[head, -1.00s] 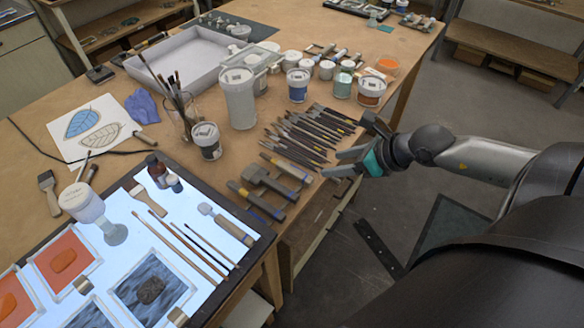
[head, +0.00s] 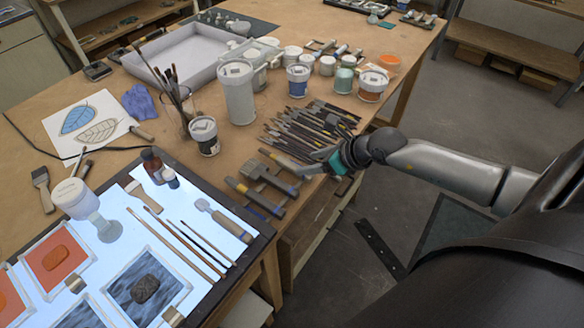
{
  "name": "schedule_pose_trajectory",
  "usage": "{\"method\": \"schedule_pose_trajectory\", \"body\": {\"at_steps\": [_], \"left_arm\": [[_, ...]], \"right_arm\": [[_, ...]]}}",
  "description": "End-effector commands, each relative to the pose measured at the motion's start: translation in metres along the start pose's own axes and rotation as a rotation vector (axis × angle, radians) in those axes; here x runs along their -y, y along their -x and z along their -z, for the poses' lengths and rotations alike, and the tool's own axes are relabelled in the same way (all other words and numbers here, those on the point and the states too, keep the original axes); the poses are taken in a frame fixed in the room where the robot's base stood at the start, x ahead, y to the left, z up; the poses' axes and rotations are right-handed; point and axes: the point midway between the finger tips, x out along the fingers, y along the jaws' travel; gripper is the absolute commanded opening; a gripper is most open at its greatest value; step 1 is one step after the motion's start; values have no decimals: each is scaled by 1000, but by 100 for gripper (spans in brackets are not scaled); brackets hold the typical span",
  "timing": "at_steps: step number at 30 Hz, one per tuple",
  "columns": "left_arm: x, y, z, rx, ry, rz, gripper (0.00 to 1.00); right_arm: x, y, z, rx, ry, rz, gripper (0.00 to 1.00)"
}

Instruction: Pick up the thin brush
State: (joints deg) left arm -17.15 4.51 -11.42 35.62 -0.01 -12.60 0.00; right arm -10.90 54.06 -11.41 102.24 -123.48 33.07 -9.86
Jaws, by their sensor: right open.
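Many slim brushes (head: 292,130) lie side by side in a row near the right edge of the table. My right gripper (head: 314,160) is open, with its fingers low over or among the handle ends of this row; contact cannot be told. The gripper hides part of the nearest brushes. Several thin brushes (head: 187,240) also lie on the lit panel at the lower left, away from the gripper. Which one is the thin brush cannot be told. My left gripper is out of view.
Wide tools (head: 265,177) lie just in front of the row. A tall white container (head: 238,95), a blue-labelled jar (head: 298,82) and other jars stand behind it. A glass of upright brushes (head: 180,112) stands left. The lit panel (head: 150,205) fills the near left.

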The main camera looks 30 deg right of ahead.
Motion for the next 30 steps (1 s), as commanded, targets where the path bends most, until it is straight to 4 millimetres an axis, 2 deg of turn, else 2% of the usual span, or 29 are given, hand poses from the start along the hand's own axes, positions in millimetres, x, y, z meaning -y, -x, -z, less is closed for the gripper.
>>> {"method": "schedule_pose_trajectory", "body": {"at_steps": [8,13,18,27,30], "left_arm": [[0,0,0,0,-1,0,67],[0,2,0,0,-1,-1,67],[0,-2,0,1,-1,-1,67],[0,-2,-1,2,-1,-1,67],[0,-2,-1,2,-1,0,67]], "right_arm": [[-3,-14,-5,3,-1,0,62],[-8,-33,-13,4,-2,-1,62],[-7,-51,-12,2,-2,0,62],[-8,-55,-11,1,1,0,62],[-8,-55,-11,1,1,0,54]]}}
